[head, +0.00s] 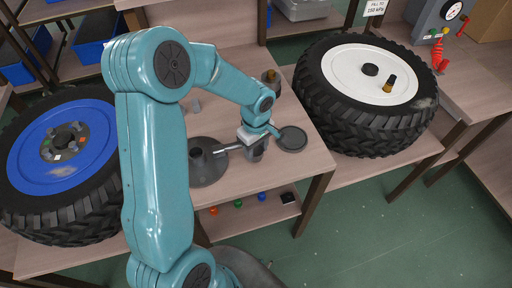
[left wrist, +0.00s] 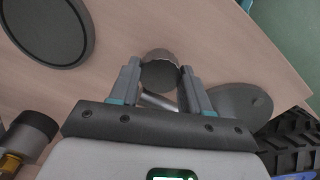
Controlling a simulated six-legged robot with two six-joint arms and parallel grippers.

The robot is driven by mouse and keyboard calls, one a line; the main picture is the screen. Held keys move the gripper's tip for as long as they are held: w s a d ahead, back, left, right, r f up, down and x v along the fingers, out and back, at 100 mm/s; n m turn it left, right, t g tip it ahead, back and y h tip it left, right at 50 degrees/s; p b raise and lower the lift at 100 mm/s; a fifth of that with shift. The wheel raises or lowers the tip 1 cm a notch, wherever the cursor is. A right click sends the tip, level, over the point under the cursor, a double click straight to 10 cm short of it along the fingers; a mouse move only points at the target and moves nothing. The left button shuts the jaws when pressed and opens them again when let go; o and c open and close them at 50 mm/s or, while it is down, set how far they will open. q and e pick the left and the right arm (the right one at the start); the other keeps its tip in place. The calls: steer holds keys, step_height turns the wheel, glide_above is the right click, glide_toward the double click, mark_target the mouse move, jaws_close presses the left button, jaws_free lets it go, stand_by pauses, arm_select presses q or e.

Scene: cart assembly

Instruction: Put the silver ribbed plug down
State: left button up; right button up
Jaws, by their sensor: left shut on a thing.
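My left gripper (head: 254,140) is over the middle table, with its fingers pointing down. In the left wrist view, its two fingers (left wrist: 160,88) are shut on the silver ribbed plug (left wrist: 160,70), a short grey cylinder with a dark flat face. In the head view the plug (head: 259,153) shows partly below the gripper, close to the table's front edge. I cannot tell whether it touches the table. My right gripper is not in view.
A blue-rimmed wheel (head: 62,148) and a white-rimmed wheel (head: 345,75) flank the table. A lower shelf (head: 225,222) holds small coloured parts.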

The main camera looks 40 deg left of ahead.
mark_target(256, 151)
arm_select(q)
steer(key=shift+f, duration=0.2)
steer(key=o, duration=1.2)
steer(key=shift+r, duration=0.1)
steer(key=shift+r, duration=0.1)
step_height(256, 151, up, 12)
steer(key=shift+r, duration=0.1)
